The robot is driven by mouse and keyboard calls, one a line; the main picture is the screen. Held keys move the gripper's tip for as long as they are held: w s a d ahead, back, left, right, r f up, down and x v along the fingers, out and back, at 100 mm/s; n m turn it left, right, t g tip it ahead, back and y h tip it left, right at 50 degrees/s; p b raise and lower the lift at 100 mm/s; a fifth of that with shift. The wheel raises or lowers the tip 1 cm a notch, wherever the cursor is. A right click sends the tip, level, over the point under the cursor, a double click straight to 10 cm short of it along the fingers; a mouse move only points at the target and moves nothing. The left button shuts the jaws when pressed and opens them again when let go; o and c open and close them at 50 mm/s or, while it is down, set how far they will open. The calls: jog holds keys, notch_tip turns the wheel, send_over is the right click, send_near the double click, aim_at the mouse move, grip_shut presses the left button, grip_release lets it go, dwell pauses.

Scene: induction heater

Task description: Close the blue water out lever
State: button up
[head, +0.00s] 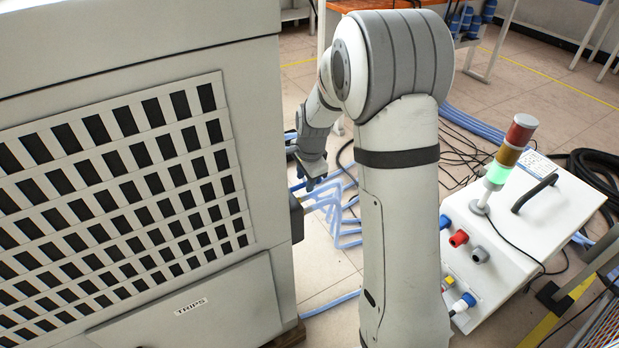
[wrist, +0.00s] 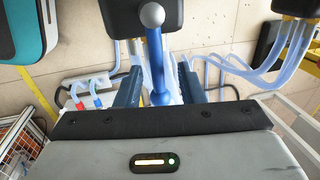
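The blue water out lever (wrist: 156,65) shows in the wrist view as a blue rod with a grey ball end, in front of a black block (wrist: 118,16). My gripper (wrist: 159,76) has its two dark fingers apart, one on each side of the lever. Gaps show between the lever and the fingers, so it is not clamped. In the head view my gripper (head: 312,182) is low beside the grey cabinet's right edge. I cannot make out the lever there.
The grey cabinet (head: 215,260) with a slotted panel fills the left of the head view. Light blue hoses (head: 340,225) run over the tiled floor near my gripper. A white box (head: 530,215) with a red, orange and green signal light (head: 508,152) stands at right.

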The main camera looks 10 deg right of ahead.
jog(key=shift+c, duration=0.3)
jog(key=shift+r, duration=0.1)
grip_shut()
